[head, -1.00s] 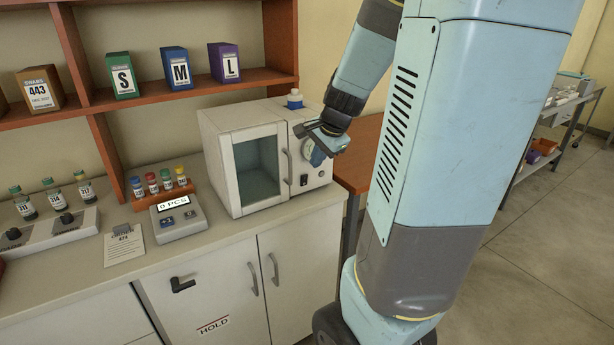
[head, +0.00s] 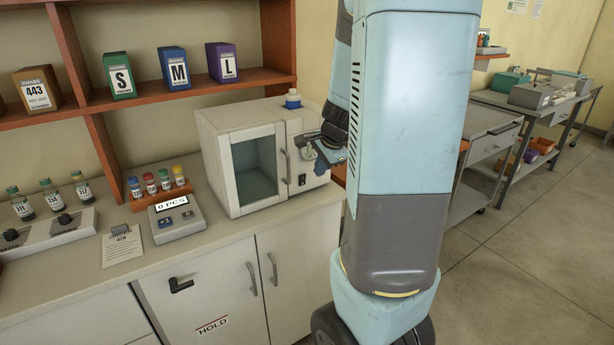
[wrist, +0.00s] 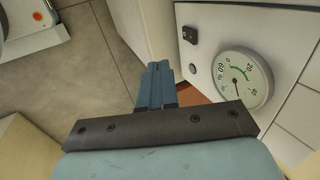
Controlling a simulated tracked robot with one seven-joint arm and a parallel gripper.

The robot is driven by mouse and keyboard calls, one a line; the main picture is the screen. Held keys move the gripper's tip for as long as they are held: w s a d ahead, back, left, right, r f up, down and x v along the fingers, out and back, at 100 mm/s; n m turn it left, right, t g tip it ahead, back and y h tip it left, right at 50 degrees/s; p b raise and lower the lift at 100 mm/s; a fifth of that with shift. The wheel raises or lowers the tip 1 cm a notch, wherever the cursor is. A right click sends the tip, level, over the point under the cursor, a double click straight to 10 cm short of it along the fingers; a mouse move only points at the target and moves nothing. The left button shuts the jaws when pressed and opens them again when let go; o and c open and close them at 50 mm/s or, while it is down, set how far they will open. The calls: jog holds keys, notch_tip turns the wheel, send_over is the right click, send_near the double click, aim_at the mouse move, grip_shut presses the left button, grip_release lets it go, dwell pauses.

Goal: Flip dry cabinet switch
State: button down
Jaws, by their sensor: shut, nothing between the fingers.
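The white dry cabinet (head: 232,165) stands on the counter, its glass door closed. Its black switch (head: 302,180) is low on the front panel, right of the door handle; it also shows in the wrist view (wrist: 190,35). A round dial gauge (wrist: 243,78) is on the same panel. My gripper (head: 326,158) is in front of the panel's right side, partly covering the gauge in the head view. In the wrist view the blue fingers (wrist: 158,68) are together and empty, apart from the switch and left of it.
The shelf (head: 190,87) holds labelled boxes. Floor is clear at the right.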

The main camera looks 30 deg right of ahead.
aim_at(303, 176)
jog(key=w+f, duration=0.2)
jog(key=f, duration=0.1)
jog(key=w+f, duration=0.3)
jog(key=shift+w+a+f, duration=0.1)
jog(key=shift+a, duration=0.05)
jog(key=shift+w, duration=0.85)
jog(key=shift+w, duration=0.1)
jog(key=shift+w+r, duration=0.25)
jog(key=shift+w, duration=0.1)
jog(key=shift+s, duration=0.1)
jog(key=shift+r, duration=0.2)
jog(key=shift+r, duration=0.65)
